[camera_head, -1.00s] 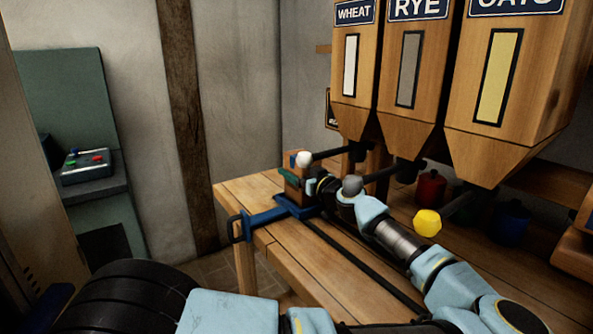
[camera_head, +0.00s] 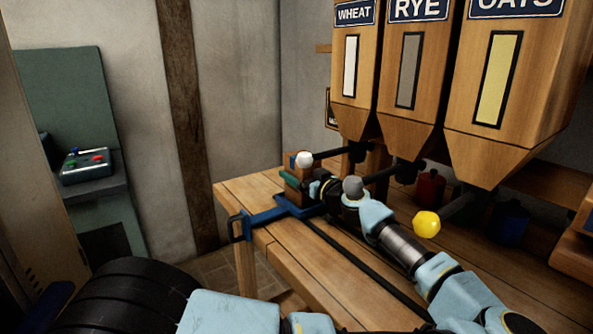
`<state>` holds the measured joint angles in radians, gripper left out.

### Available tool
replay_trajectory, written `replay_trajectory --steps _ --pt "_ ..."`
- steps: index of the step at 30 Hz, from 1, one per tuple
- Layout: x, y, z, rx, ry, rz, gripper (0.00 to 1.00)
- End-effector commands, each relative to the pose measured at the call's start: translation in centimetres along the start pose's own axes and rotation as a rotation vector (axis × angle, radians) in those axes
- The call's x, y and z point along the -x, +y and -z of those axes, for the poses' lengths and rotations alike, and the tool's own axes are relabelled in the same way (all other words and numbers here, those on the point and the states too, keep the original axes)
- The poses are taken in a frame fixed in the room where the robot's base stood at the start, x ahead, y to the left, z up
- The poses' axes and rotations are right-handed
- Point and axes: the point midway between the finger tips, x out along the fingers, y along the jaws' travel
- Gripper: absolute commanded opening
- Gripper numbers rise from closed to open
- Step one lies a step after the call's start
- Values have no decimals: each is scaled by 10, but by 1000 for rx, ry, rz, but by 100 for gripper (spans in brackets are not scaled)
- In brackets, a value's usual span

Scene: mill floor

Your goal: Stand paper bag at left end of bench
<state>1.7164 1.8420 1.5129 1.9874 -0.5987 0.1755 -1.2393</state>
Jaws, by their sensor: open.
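A small brown block-like thing (camera_head: 297,170), which looks like the paper bag, stands upright near the left end of the wooden bench (camera_head: 335,262). It is over or just behind a blue carriage with a loop handle (camera_head: 272,216). My gripper (camera_head: 300,182) is at the bag from the right, at about its mid height. The jaws are open; a green finger shows along the bag's near left side. The other finger and the bag's base are partly hidden, so I cannot tell whether the fingers touch it.
Wheat (camera_head: 356,80), rye (camera_head: 409,75) and oats (camera_head: 500,85) hoppers hang above the bench. Their levers end in white (camera_head: 304,159), grey (camera_head: 352,186) and yellow (camera_head: 426,223) knobs close to my arm. A black rail (camera_head: 365,268) runs along the bench. A red canister (camera_head: 430,187) stands behind.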

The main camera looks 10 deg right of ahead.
Motion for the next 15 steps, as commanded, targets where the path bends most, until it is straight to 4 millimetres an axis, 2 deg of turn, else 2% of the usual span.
replay_trajectory --steps 2,9,15 --pt "17 1 -9 2 -1 -4 100" --pt "64 2 -6 1 -1 -4 100" --pt "88 2 -3 0 0 -3 100"
